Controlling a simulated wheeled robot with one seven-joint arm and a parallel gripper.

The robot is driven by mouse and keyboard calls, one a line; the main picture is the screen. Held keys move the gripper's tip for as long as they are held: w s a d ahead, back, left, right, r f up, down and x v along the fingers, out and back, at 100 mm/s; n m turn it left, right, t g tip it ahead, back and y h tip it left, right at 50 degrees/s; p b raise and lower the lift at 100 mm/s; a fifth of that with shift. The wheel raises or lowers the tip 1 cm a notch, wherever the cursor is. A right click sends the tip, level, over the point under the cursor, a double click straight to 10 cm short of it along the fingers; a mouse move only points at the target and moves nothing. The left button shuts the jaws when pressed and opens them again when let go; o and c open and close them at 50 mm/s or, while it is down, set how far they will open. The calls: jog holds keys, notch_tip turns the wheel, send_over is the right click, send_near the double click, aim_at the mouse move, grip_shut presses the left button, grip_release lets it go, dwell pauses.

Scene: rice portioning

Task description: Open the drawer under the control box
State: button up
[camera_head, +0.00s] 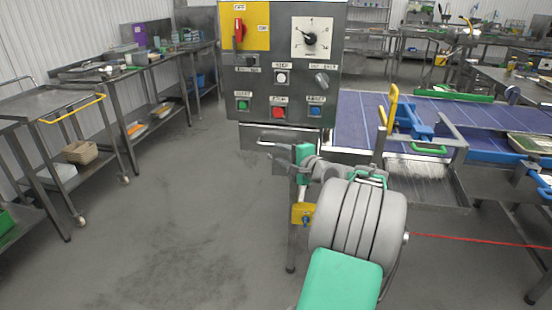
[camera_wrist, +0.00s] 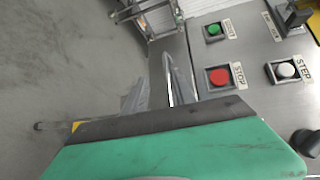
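The control box (camera_head: 285,75) is a grey panel with a red switch on yellow, a dial and several coloured buttons. Its panel (camera_wrist: 250,105) also shows in the wrist view, turned on its side. Directly under the box is the grey drawer front (camera_head: 253,132) with a bar handle; it looks shut. My gripper (camera_head: 277,152), with grey fingers and a green body, is just below and in front of the drawer, partly covering it. In the wrist view the green body fills the bottom and hides much. I cannot tell whether the fingers touch the handle or how far they are apart.
A purple conveyor (camera_head: 360,118) with blue and yellow fittings and a metal tray (camera_head: 425,185) stands to the right. Steel tables and a trolley with a yellow handle (camera_head: 72,110) line the left wall. The floor (camera_head: 190,210) left of my arm is clear.

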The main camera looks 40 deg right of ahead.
aim_at(280, 135)
jog(key=shift+m+h, duration=0.3)
jog(key=shift+m, duration=0.2)
jog(key=w+d, duration=0.1)
jog(key=w, duration=0.1)
jog(key=w+d, duration=0.1)
jog(key=w, duration=0.1)
jog(key=w+d, duration=0.1)
jog(key=w, duration=0.1)
jog(key=shift+w+f+p, duration=0.3)
grip_shut()
dwell(0.7)
